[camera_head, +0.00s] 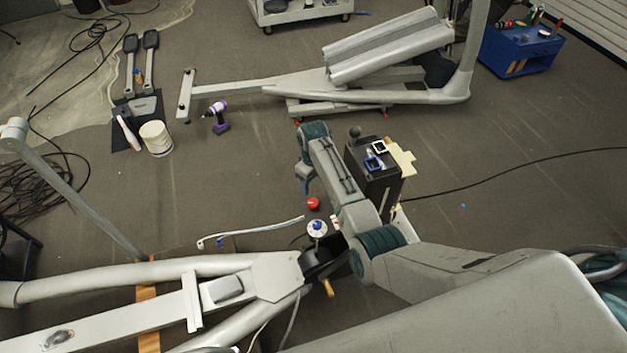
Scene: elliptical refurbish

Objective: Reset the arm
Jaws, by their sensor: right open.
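My right arm comes in from the lower right and reaches up toward the middle of the picture, grey with teal joints. Its far end bends downward at the teal wrist. My right gripper (306,187) is at that end, small and seen from above. It is open and I see nothing in it. My left gripper is not in view.
Elliptical frame parts (235,290) fill the lower left. A dark box (378,189) stands beside my forearm. A purple drill (218,117), white bucket (156,138) and blue cart (521,48) stand farther back. Right-hand floor is mostly clear.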

